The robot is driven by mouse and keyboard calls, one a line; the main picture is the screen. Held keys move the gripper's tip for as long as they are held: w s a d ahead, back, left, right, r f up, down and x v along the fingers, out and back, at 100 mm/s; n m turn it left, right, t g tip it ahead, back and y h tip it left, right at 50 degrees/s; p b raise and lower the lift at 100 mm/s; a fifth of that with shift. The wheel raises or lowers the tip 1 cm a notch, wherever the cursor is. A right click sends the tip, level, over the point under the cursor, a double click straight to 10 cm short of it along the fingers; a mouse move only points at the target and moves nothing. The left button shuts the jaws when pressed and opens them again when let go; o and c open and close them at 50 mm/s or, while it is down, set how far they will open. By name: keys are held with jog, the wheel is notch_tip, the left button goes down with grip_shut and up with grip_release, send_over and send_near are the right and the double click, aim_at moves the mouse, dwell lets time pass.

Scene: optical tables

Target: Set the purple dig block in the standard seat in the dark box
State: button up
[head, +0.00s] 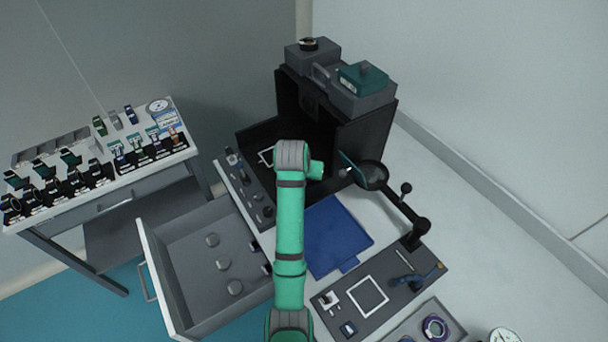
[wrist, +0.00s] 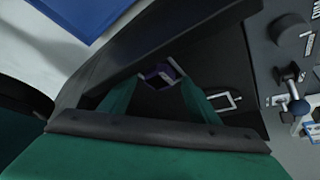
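The purple dig block (wrist: 158,71), with a pale edge, shows between the fingertips of my gripper (wrist: 163,80) in the wrist view. The green fingers meet its sides and hold it inside the dark box; whether it touches the floor I cannot tell. A white square outline (wrist: 226,101) lies on the dark floor to the right of the block, apart from it. In the head view the dark box (head: 369,135) stands open towards me, with the white outline (head: 266,156) at its left. My arm hides the gripper and block there.
A magnifier (head: 371,175) on a jointed stand is right of the arm, near the box opening. A grey knob panel (head: 239,178) lies at the left, above an open drawer (head: 190,240). A blue mat (head: 335,238) lies in front. Instruments stand on the box top.

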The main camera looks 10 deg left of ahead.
jog(key=shift+r, duration=0.35)
jog(key=v, duration=1.2)
jog(key=shift+w+r, duration=0.2)
jog(key=shift+r, duration=0.05)
jog(key=shift+s, duration=0.2)
dwell(0.3)
